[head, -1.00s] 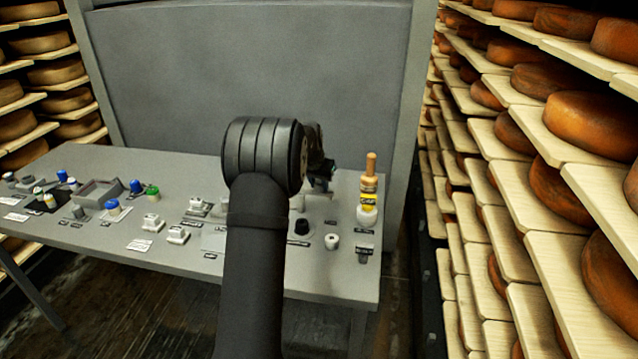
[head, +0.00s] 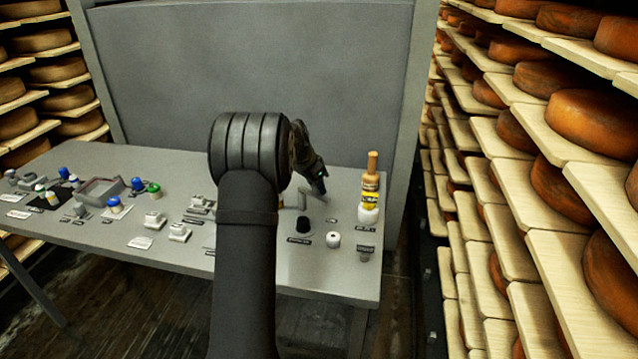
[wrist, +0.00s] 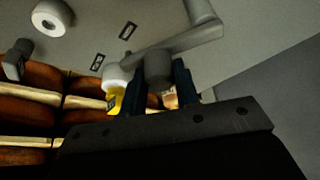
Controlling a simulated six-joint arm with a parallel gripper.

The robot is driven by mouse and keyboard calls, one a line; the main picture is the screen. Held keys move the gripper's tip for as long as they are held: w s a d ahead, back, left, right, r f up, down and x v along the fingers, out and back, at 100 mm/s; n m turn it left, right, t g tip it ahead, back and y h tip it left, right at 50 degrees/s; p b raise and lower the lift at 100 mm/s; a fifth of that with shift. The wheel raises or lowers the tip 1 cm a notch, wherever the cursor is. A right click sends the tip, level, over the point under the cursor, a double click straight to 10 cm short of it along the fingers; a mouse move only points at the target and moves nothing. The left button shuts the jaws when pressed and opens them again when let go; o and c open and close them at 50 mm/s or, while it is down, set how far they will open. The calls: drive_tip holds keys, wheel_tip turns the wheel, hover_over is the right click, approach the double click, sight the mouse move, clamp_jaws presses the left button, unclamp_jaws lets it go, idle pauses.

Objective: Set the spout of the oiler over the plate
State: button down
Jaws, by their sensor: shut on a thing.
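My gripper (head: 319,187) is over the right part of the grey bench, tilted down to the right. In the wrist view my gripper (wrist: 159,84) has its two dark fingers on either side of a round grey knob and is shut on it. The knob hangs on a grey bar, the oiler's spout (wrist: 182,42), which runs to a thicker post (wrist: 199,12). In the head view a pale upright post (head: 302,198), seemingly the oiler's, stands beside my arm. I cannot make out the plate; my arm hides part of the bench.
A yellow-labelled bottle (head: 370,190) with a wooden top stands close right of my gripper. A grey tray (head: 100,190) lies left. Cheese shelves (head: 560,150) rise beyond the bench's right edge.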

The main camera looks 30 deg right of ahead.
sight(301, 189)
drive_tip(key=shift+w+a+m+g+y, duration=0.15)
drive_tip(key=shift+a+m+g, duration=0.55)
drive_tip(key=shift+m, duration=0.95)
drive_tip(key=shift+w+a+m+g+y, duration=0.1)
drive_tip(key=shift+a+m+g+y, duration=0.25)
drive_tip(key=shift+a+m, duration=0.95)
drive_tip(key=shift+w+a+m+g+y, duration=0.1)
drive_tip(key=shift+a+m+g, duration=0.5)
drive_tip(key=shift+m, duration=1.35)
drive_tip(key=c, duration=1.1)
unclamp_jaws()
drive_tip(key=v, duration=1.7)
drive_tip(key=shift+w+r, duration=0.15)
drive_tip(key=shift+w, duration=0.1)
